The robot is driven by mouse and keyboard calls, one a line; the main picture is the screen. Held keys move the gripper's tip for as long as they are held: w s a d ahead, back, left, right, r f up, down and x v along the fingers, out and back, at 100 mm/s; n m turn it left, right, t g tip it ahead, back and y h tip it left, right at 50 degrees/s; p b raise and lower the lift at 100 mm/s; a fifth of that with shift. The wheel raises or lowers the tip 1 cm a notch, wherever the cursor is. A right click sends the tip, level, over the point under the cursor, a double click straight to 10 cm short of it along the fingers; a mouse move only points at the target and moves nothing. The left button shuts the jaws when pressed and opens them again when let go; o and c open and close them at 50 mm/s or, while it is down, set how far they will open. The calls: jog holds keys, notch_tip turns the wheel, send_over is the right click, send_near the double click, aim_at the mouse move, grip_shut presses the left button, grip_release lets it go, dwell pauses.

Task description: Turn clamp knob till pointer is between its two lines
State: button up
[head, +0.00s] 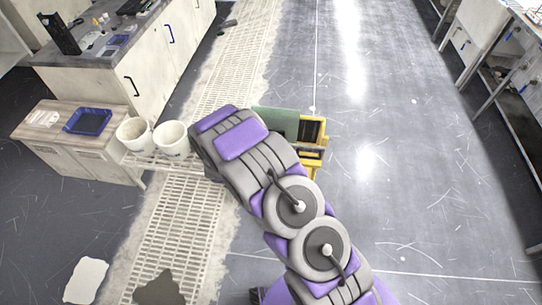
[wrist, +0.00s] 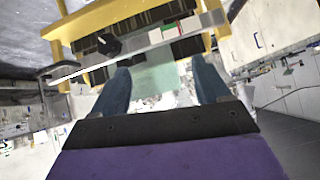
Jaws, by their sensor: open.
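In the wrist view, the two blue fingers of my gripper (wrist: 164,75) are apart, with nothing held between them. Beyond the fingertips stands a yellow frame (wrist: 130,15) with dark slotted panels. A small black knob (wrist: 104,44) sits at the left of the frame, ahead of and left of the fingers, not touched. A pale bar crosses the frame and carries a small red, white and green scale (wrist: 180,29). I cannot make out the pointer or its two lines. In the head view the yellow frame (head: 318,160) is partly behind my arm, and my fingers are hidden.
A green panel (head: 275,122) adjoins the frame. Two white buckets (head: 172,138) stand left of my arm beside a low cabinet with a blue tray (head: 88,121). A floor grating (head: 180,215) runs along the left. The floor (head: 400,180) to the right is open.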

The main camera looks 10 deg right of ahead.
jog(key=s+d+f+n+t+h, duration=0.1)
jog(key=s+d+f+t+h, duration=0.1)
jog(key=s+d+f+t, duration=0.25)
jog(key=s+d+f+n+t+h, duration=0.1)
jog(key=s+f+t+h, duration=0.15)
jog(key=s+f, duration=0.4)
jog(key=b+x, duration=0.4)
jog(key=x, duration=1.4)
jog(key=shift+a+f, duration=0.2)
jog(key=shift+a, duration=0.2)
jog(key=shift+w, duration=0.15)
